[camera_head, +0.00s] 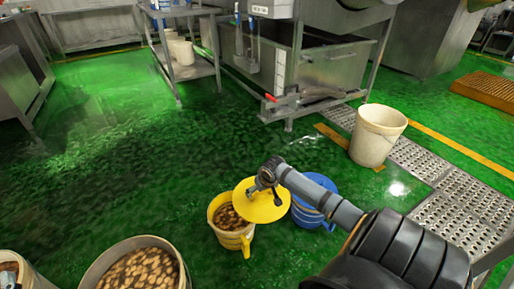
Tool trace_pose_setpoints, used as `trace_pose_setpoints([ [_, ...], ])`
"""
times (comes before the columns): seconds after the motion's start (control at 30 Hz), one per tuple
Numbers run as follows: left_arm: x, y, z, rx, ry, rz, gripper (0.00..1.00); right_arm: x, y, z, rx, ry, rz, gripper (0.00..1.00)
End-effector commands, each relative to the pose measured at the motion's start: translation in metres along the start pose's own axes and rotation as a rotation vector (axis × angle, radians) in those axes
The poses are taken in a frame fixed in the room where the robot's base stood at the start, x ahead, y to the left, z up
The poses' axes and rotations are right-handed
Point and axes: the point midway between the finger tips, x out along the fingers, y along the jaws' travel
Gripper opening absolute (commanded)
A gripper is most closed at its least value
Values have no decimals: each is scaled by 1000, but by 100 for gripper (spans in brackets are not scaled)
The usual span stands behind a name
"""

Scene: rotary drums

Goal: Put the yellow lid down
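The yellow lid (250,209) is a round disc. It overlaps the right part of the yellow bucket (233,240) and the left edge of the blue bucket (318,187) in the head view. My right gripper (268,180) is at the lid's upper side and appears shut on it; its fingertips are small and partly hidden. The yellow bucket is uncovered on its left and holds brown, round pieces. I cannot tell if the lid touches either bucket. My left gripper is not in view.
A large tub (103,263) of pale round pieces and another container (12,270) stand at the lower left. A cream bucket (377,135) stands at the right by metal grating (465,212). A steel machine (335,66) is behind. Green floor at left is clear.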

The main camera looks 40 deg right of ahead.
Motion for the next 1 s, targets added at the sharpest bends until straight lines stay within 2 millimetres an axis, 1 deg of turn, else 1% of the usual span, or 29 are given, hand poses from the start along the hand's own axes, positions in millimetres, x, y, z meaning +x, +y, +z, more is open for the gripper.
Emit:
trace_pose_setpoints([
  [0.03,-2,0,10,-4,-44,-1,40,-2,2,0,-1,-1,1,59],
  [0.1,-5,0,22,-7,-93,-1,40,-4,3,1,0,-1,0,59],
  [0.2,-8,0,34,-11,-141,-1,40,-4,4,2,1,-1,-1,59],
  [0.27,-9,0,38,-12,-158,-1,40,-5,5,2,1,-1,-1,59],
  [0.4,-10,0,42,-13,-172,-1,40,-5,5,2,0,0,-1,59],
  [0.67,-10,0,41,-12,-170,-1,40,-5,5,2,0,0,-1,59],
  [0.73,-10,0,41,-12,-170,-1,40,-5,1,3,-4,-1,-4,59],
  [0.77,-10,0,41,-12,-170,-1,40,-5,-3,3,-9,-1,-7,59],
  [0.87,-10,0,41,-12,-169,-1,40,-6,-28,6,-43,-4,-22,59],
  [0.97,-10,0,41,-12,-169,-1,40,-14,-71,8,-102,-4,-45,59],
  [1.0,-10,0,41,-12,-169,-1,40,-20,-91,8,-129,-3,-55,59],
])
